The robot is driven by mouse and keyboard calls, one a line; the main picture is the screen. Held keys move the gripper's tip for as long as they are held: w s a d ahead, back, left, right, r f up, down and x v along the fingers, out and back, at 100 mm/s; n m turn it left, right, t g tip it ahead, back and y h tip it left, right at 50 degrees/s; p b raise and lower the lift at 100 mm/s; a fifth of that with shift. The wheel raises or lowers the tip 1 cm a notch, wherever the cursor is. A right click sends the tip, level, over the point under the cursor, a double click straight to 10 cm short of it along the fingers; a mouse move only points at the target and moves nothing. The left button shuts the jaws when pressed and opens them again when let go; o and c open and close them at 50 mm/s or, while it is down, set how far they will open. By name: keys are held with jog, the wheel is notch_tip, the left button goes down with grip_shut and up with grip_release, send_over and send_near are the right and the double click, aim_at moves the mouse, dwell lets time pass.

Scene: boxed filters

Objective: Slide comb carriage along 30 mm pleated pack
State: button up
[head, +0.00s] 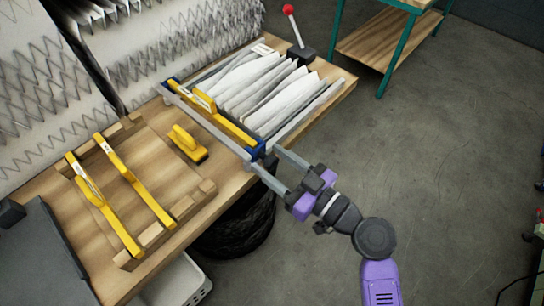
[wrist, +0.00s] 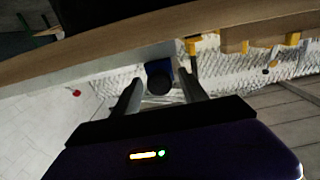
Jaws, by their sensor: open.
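The comb carriage is a long yellow bar (head: 232,128) with blue end blocks, lying across the left end of the white pleated pack (head: 265,85) on the workbench. My gripper (head: 263,157) is open at the carriage's near end, one finger on each side of the near blue block as the head view shows it. In the wrist view, my gripper (wrist: 161,75) has the blue block and a dark round knob (wrist: 161,88) between its fingers. Whether the fingers touch it I cannot tell. The pack in the wrist view is partly hidden.
Two yellow combs (head: 137,190) rest on a wooden rack (head: 207,190) at left. A yellow-handled tool (head: 187,143) lies beside it. A red-knobbed lever (head: 295,30) stands behind the pack. A black round object (head: 240,225) and a white bin (head: 185,282) are below the bench.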

jog(key=shift+w+a, duration=0.15)
jog(key=shift+c, duration=0.4)
grip_shut()
dwell(1.0)
